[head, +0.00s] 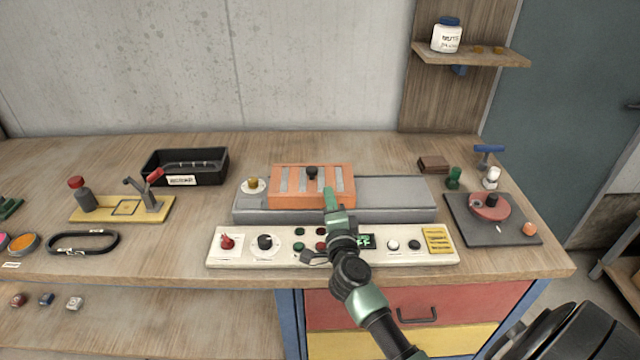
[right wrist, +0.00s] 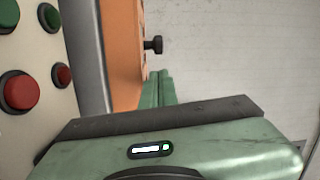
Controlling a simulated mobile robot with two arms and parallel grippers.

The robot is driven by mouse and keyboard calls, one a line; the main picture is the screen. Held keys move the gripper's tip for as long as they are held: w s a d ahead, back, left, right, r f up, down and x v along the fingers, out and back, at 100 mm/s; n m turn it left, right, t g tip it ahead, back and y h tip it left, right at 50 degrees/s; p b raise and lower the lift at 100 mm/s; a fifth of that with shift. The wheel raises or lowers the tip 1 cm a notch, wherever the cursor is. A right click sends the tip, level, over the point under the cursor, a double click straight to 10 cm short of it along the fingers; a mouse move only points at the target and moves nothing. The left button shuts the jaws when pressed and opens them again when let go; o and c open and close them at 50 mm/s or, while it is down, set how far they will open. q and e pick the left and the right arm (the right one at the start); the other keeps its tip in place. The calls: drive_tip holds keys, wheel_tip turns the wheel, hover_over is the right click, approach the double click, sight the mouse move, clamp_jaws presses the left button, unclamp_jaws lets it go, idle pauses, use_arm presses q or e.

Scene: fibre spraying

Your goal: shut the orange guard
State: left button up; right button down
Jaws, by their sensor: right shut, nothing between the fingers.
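The orange guard (head: 283,201) is a slatted cover with a black knob (head: 312,173) on top. It sits over the left-middle part of a long grey machine bed (head: 405,192); the bed's right part is uncovered. My right gripper (head: 328,194) is shut and empty, its fingertips in front of the guard's right half. In the right wrist view the fingers (right wrist: 158,88) lie close beside the orange guard (right wrist: 122,45), below its knob (right wrist: 154,45). I cannot tell whether they touch it. My left gripper is not in view.
A white control panel (head: 285,254) with buttons and dials runs along the front, under my right arm. A black tray (head: 152,167) and a yellow stand (head: 95,212) are at left. A dark plate with a red disc (head: 478,214) is at right.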

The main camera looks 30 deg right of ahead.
sight(314, 173)
drive_tip(key=x, duration=0.4)
drive_tip(key=shift+d+r, duration=0.1)
drive_tip(key=shift+r, duration=0.05)
drive_tip(key=x, duration=0.4)
drive_tip(key=shift+w+b, duration=0.15)
drive_tip(key=shift+b, duration=0.15)
drive_tip(key=shift+w+d, duration=0.2)
drive_tip(key=shift+w, duration=0.35)
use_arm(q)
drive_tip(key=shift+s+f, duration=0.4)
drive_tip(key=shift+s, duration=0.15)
use_arm(e)
drive_tip(key=shift+w+a, duration=0.6)
drive_tip(key=shift+a, duration=0.4)
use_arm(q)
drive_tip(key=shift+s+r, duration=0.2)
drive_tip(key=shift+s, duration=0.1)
use_arm(e)
drive_tip(key=shift+a, duration=0.15)
